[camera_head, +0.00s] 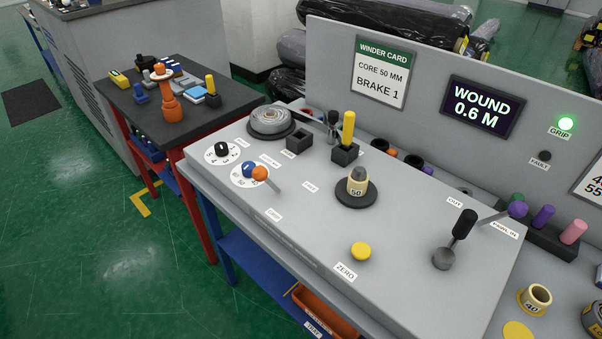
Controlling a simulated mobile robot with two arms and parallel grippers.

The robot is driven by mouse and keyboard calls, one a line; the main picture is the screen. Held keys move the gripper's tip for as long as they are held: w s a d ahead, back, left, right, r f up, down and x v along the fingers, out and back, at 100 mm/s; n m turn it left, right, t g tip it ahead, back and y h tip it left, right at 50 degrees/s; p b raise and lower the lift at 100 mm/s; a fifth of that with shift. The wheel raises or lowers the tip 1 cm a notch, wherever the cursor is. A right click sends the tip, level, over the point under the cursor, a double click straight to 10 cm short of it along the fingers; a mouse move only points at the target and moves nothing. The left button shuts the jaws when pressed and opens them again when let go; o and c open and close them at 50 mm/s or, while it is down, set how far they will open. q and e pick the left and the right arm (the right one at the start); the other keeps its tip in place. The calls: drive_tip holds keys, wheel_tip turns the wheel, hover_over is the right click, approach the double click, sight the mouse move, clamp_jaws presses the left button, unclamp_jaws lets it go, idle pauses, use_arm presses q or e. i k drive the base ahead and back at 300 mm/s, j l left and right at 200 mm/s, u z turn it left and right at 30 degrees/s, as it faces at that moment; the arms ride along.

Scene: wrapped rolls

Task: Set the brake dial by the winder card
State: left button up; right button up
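The winder card (381,74) on the upright panel reads "CORE 50 MM" and "BRAKE 1". A black knob (222,149) sits on a white dial plate (209,157) with single digits, at the left of the grey machine top; this looks like the brake dial. The digit it points at is too small to tell. Below it, a blue knob (248,169) sits on a second white plate with larger numbers, 50 among them. Neither of my grippers is in view.
An orange-ball lever (260,173) stands close to the blue knob. A core marked 50 (357,182) sits on the black spindle disc. The display (481,107) reads "WOUND 0.6 M". The GRIP light (566,124) glows green; the FAULT light (545,155) is dark.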

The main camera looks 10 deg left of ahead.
sight(221, 149)
drive_tip(key=i+j+z, duration=0.1)
drive_tip(key=j, duration=0.3)
drive_tip(key=i+j+z, duration=0.1)
drive_tip(key=j, duration=0.3)
drive_tip(key=i+j+z, duration=0.1)
drive_tip(key=j, duration=0.35)
drive_tip(key=i+j+z, duration=0.1)
drive_tip(key=j, duration=0.35)
drive_tip(key=i+l, duration=0.05)
drive_tip(key=i, duration=0.05)
